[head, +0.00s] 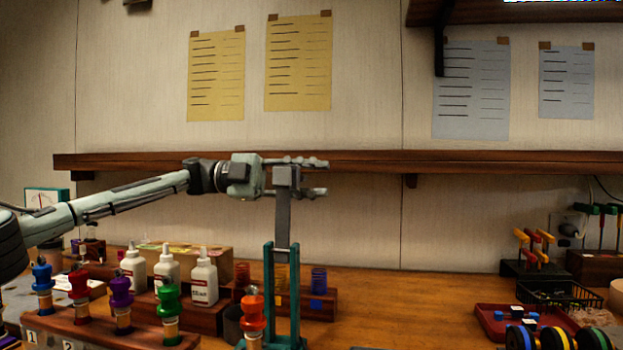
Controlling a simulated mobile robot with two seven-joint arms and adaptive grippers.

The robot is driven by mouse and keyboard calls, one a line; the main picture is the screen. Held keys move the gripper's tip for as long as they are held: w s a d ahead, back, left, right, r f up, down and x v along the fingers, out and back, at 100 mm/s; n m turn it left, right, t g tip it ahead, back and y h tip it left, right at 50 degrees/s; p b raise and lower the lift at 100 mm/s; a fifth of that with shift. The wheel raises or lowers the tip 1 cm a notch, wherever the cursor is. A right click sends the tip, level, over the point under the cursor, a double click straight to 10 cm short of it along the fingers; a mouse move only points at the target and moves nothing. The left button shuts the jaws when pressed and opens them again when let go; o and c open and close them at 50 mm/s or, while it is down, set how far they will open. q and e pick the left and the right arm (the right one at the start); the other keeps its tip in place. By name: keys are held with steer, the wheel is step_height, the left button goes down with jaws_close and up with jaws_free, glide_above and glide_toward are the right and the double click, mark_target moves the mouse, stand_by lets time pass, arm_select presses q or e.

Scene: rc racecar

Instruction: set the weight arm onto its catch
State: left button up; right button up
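The weight arm (283,215) is a grey bar with a square grey block at its top. It stands almost upright above a dark green frame (268,290) on the bench. My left gripper (314,176) comes in level from the left at the height of the block. Its two fingers are apart, one above and one below the block in the picture, and their tips reach past it to the right. The block and bar cover part of the fingers, so contact is unclear. I cannot make out the catch. My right gripper is out of view.
A rack with coloured knobbed tools (122,300) and several white bottles (204,281) stand left of the frame. A wooden shelf (480,163) runs behind the gripper. A red tray (495,318) and coloured wheels (560,338) lie at right. Bench between is mostly clear.

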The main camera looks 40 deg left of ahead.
arm_select(q)
jaws_close()
steer(key=shift+r, duration=0.15)
stand_by(0.5)
